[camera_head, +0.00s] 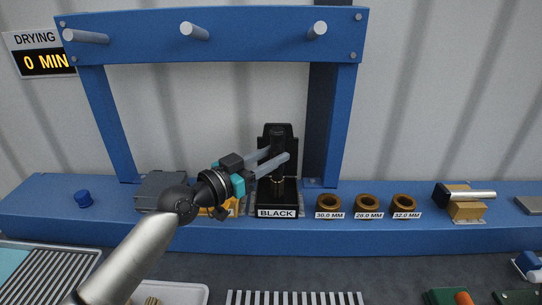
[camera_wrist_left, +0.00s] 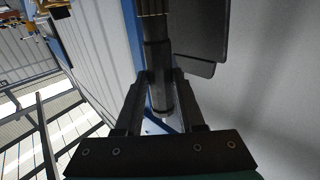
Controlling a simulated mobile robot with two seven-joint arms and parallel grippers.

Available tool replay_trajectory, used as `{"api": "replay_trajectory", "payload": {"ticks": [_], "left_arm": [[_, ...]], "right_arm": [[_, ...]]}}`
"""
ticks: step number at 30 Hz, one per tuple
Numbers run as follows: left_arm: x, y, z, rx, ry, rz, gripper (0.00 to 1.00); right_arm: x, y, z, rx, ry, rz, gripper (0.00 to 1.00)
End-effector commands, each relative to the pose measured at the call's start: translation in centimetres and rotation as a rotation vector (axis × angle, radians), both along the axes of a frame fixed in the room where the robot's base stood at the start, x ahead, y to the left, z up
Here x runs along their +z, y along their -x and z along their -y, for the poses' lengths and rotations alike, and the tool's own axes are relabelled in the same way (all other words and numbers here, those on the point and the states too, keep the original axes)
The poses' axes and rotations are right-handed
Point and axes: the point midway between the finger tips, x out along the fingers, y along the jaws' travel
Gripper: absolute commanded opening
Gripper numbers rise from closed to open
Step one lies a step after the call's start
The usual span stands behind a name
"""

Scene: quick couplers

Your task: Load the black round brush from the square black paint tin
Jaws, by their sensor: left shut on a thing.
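The square black paint tin (camera_head: 292,191) stands on the blue bench behind a label reading BLACK, with a tall black back plate. The black round brush (camera_head: 277,137) stands upright in front of that plate, its coppery lower part just above or in the tin. My left gripper (camera_head: 278,156) reaches in from the left with a finger on each side of the brush handle. In the left wrist view the dark handle (camera_wrist_left: 158,65) runs between the two fingers, which are shut on it. The bristles are hidden. My right gripper is in neither view.
A blue frame (camera_head: 215,48) with several grey pegs rises over the bench. Brown rings (camera_head: 329,203) with size labels sit right of the tin. A grey block (camera_head: 163,188) and a blue knob (camera_head: 84,198) are at left. A sign (camera_head: 46,63) reads DRYING 0 MIN.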

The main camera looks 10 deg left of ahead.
Motion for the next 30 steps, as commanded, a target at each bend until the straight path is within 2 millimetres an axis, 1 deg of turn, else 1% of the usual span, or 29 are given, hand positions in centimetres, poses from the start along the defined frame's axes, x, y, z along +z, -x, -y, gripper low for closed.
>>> {"api": "replay_trajectory", "payload": {"ticks": [1,4,24,27,30], "left_arm": [[-0.9,0.1,0.1,-0.005,-0.009,-0.023,0.00],[-0.4,0.1,0.1,-0.005,-0.009,-0.023,0.00],[5.8,0.0,0.0,-0.002,-0.004,-0.007,0.00],[6.5,0.0,0.0,-0.002,-0.003,-0.006,0.00],[6.9,0.0,0.0,-0.002,-0.003,-0.006,0.00]], "right_arm": [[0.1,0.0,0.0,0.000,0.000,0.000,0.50],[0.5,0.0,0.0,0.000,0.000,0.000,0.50],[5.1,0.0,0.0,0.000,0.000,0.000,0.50],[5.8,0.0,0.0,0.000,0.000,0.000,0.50],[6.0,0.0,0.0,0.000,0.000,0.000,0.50]]}}
